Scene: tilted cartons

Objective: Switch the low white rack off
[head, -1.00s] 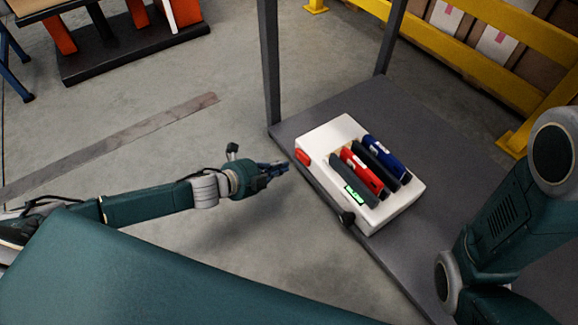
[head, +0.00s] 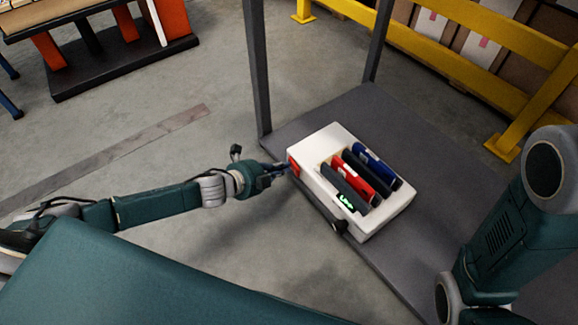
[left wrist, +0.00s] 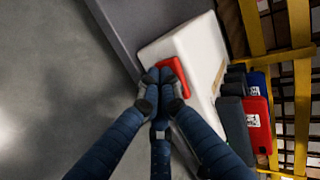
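The low white rack (head: 325,141) lies on a grey platform (head: 365,108) and holds several upright red, blue and dark slabs. It also shows in the left wrist view (left wrist: 200,50). A red switch (head: 294,167) is on its left end. A small green display (head: 346,200) is lit on the near dark slab. My left gripper (head: 283,168) has its fingertips at the red switch, seemingly touching it. In the left wrist view its fingers (left wrist: 161,88) are drawn together, partly covering the red switch (left wrist: 178,72), with nothing seen held. My right gripper is out of view.
Dark posts (head: 257,70) rise from the platform. A yellow rail (head: 450,60) and cartons are behind. A shelf unit (head: 110,60) stands far left. Floor left of the platform is clear.

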